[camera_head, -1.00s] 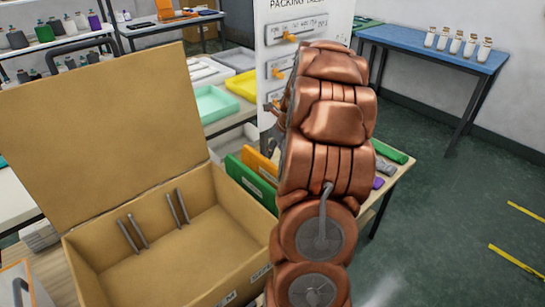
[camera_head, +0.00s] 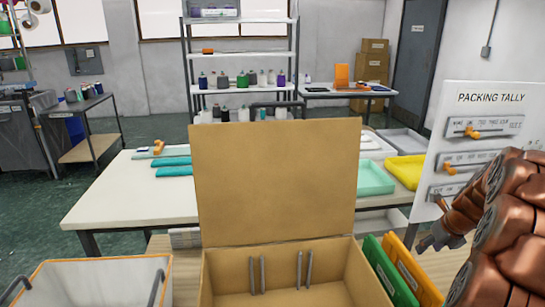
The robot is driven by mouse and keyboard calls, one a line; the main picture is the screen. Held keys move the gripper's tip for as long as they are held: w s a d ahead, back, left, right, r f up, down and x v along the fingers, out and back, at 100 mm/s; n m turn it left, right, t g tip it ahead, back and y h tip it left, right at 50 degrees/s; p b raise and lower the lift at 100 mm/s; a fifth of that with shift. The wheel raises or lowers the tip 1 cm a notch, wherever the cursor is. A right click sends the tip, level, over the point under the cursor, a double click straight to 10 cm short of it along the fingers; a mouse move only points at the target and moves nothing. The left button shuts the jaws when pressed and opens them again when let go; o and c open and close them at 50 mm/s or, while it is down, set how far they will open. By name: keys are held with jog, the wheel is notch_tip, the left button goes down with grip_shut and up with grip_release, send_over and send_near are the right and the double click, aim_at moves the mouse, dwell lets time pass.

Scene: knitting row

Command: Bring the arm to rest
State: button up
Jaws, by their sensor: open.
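My copper-coloured arm stands at the right edge of the head view, folded in large rounded links. My gripper (camera_head: 436,240) shows small and grey at its end, beside the packing tally board (camera_head: 470,145). It is open, and I see nothing between its fingers, though the links hide part of it. The gripper is to the right of the open cardboard box (camera_head: 275,180) and above the folders, apart from the box.
The box lid stands upright. A green folder (camera_head: 388,270) and an orange folder (camera_head: 415,272) lean right of the box. A white bin (camera_head: 95,285) stands at front left. Behind is a white table (camera_head: 120,195) with a mint tray (camera_head: 374,178). A bottle shelf (camera_head: 240,57) stands further back.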

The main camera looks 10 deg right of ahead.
jog(key=s+a+r+n+g+y, duration=0.1)
jog(key=s+a+r+n, duration=0.15)
jog(key=a+n, duration=0.9)
jog(key=s+a+r+n+g+y, duration=0.1)
jog(key=s+a+r+n+g, duration=0.35)
jog(key=a, duration=1.15)
jog(key=s+a+f+n, duration=0.1)
jog(key=s+a+n, duration=0.5)
jog(key=s+n, duration=0.3)
jog(key=s+a+n+h, duration=0.1)
jog(key=s+a+n, duration=0.6)
jog(key=s+n, duration=0.3)
jog(key=shift+s+a+f+n+g+h+p, duration=0.2)
jog(key=shift+f+n+g+h+p, duration=0.15)
jog(key=shift+n, duration=0.75)
jog(key=shift+c, duration=0.7)
